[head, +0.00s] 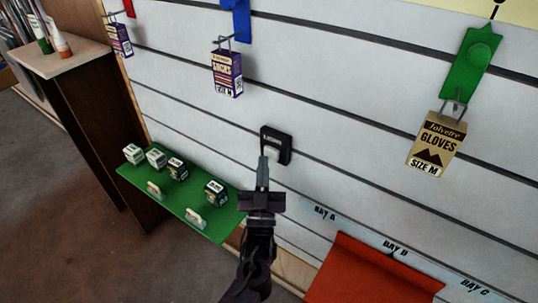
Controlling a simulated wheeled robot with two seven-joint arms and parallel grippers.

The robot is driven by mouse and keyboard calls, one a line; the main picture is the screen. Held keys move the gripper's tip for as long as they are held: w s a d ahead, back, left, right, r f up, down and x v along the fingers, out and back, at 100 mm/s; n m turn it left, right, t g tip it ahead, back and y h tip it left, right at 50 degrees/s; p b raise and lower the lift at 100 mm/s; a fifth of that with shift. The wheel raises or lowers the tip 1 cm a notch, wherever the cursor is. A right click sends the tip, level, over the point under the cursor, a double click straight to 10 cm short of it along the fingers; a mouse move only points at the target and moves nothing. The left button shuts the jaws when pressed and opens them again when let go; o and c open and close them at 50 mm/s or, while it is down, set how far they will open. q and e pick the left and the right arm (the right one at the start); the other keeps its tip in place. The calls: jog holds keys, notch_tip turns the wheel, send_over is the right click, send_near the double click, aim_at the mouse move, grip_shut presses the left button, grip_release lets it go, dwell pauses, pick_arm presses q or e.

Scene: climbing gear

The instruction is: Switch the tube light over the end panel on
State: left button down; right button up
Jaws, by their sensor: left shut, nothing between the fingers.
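A black switch plate (285,147) with a pale rocker (271,153) is fixed to the white slatted panel in the middle of the head view. My left gripper (264,164) points up at it from below, its fingers shut with nothing between them. The fingertips overlap the rocker's lower part in the picture; I cannot tell whether they touch it. The tube light itself is not in view. My right gripper is not in view.
A green shelf (165,201) with several small boxes is low on the left. Boxed gloves (437,145) and socks (227,74) hang on hooks. A wooden-topped counter (70,60) is at the upper left.

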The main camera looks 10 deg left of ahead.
pick_arm(q)
jog(key=shift+w, duration=0.1)
jog(key=shift+w+d, duration=0.15)
jog(key=shift+w, duration=0.2)
jog(key=shift+w+b, duration=0.1)
jog(key=shift+b, duration=0.25)
dwell(0.4)
jog(key=shift+s+p, duration=0.35)
jog(key=shift+s, duration=0.2)
jog(key=s+a+p, duration=0.2)
jog(key=s+p, duration=0.1)
jog(key=s, duration=0.2)
jog(key=shift+s+a, duration=0.2)
jog(key=shift+s, duration=0.15)
